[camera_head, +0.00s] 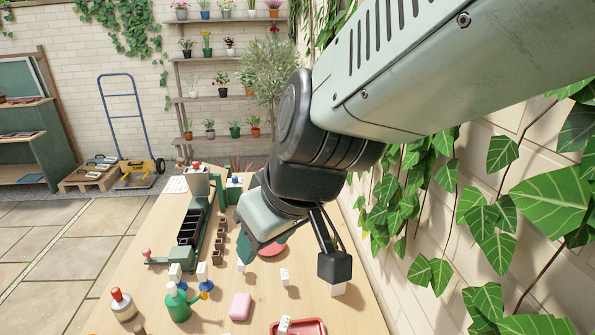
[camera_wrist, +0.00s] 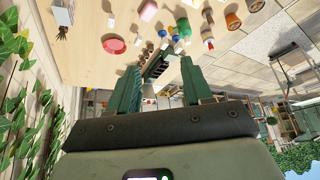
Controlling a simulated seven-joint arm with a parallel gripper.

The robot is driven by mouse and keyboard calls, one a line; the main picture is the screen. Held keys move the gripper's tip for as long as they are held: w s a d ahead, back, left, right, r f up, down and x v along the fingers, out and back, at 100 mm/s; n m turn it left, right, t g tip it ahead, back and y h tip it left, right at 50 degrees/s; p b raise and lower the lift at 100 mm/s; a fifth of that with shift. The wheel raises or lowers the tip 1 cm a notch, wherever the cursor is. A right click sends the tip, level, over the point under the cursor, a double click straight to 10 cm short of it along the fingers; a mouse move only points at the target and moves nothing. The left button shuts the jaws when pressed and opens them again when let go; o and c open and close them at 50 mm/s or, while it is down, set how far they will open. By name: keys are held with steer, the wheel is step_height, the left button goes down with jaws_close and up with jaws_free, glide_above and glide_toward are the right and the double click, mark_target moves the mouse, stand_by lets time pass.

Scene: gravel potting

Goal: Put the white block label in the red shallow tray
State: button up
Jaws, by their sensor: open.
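The red shallow tray (camera_head: 312,327) lies at the near edge of the table in the head view, cut off by the frame. A small white block (camera_head: 284,323) shows at its left rim; whether it is inside or beside it I cannot tell. Which is the label is unclear. My gripper (camera_wrist: 158,82) is open and empty in the wrist view, above the table beyond the tray.
A pink block (camera_head: 240,306) and a green bottle (camera_head: 178,301) stand left of the tray. A round red saucer (camera_head: 271,249) lies behind, partly hidden. A green rack (camera_head: 190,228) and brown pots (camera_head: 220,240) fill the back left. An ivy wall (camera_head: 480,220) borders the right.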

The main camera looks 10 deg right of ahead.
steer(key=s+d+r+m+h, duration=0.1)
steer(key=s+d+r+m, duration=0.2)
steer(key=s+d, duration=0.1)
steer(key=s+d+r+m+t+h, duration=0.1)
steer(key=s+d+r+m+h, duration=0.1)
steer(key=d, duration=0.5)
step_height(320, 180, up, 2)
steer(key=shift+s+d+r+m, duration=0.1)
steer(key=shift+s+d+m, duration=0.05)
steer(key=shift+s+m, duration=0.8)
